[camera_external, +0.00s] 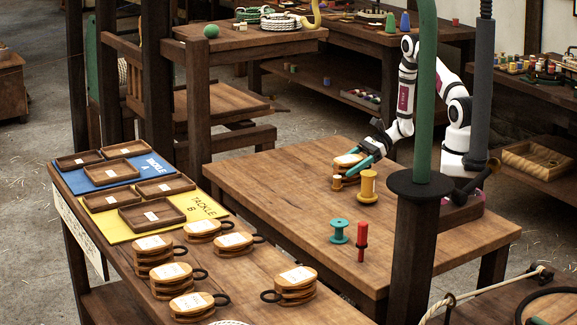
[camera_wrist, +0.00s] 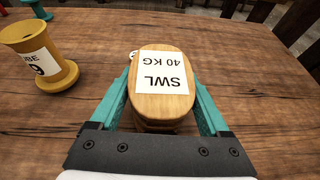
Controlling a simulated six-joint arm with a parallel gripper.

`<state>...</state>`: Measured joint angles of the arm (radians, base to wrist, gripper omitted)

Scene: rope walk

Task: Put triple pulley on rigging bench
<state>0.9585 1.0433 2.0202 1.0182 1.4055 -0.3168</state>
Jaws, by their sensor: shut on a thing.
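My gripper (camera_external: 362,163) is shut on a wooden pulley block (camera_external: 348,159) over the robot's wooden bench (camera_external: 270,190). In the wrist view, the teal fingers of my gripper (camera_wrist: 170,90) lie along both sides of the pulley (camera_wrist: 147,95), whose white label reads "SWL 40 KG". Its lower layers are mostly hidden, so I cannot tell how many sheaves it has or whether it touches the bench. Several similar stacked pulley blocks, such as one at the front (camera_external: 296,284), stand on the left bench (camera_external: 255,305) beside the trays.
A yellow spool (camera_external: 368,187) stands close to the held pulley, and also shows in the wrist view (camera_wrist: 42,65). A teal spool (camera_external: 339,232) and a red peg (camera_external: 361,243) stand farther forward. A dark post (camera_external: 413,245) rises in front. The bench's left part is clear.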

